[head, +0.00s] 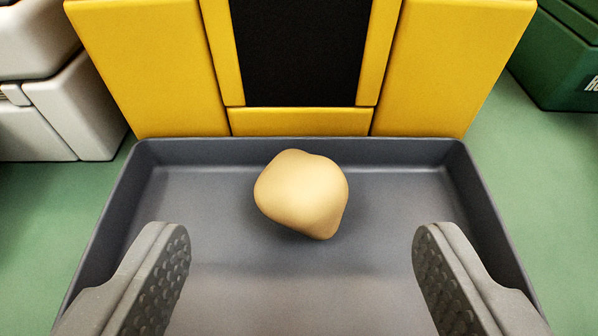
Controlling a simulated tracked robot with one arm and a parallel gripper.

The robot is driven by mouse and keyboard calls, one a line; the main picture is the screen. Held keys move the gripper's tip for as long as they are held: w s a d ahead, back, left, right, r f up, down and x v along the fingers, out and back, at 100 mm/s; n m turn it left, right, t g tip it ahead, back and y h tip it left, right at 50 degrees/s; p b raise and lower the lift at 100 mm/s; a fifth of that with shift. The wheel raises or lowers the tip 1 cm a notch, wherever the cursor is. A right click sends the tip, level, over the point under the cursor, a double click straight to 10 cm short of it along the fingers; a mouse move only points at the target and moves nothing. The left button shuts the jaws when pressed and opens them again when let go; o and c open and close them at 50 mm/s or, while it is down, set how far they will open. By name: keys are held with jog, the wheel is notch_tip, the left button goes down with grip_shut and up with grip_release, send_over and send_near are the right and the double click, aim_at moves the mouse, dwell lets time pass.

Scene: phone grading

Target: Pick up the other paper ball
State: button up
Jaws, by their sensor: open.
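One tan, lumpy paper ball (302,194) is in view, in the grey tray (137,190), toward its far side and near the middle. My gripper (301,275) is open and empty. Its two grey, studded fingers are wide apart at the lower left and lower right of the picture. The ball shows beyond the fingertips, roughly centred between them, and neither finger touches it. The near part of the tray is out of the picture. No second paper ball is in view.
A yellow unit with a black opening (305,50) stands right behind the tray. A white bin-like object (70,110) is at the left and a green box (560,60) at the right. The green floor (505,160) is clear beside the tray.

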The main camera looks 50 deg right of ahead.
aim_at(299, 196)
jog(key=x, duration=0.3)
jog(key=shift+w+d+f, duration=0.2)
jog(key=shift+f, duration=0.05)
jog(key=c, duration=1.1)
jog(key=shift+o, duration=0.2)
jog(key=shift+r, duration=0.15)
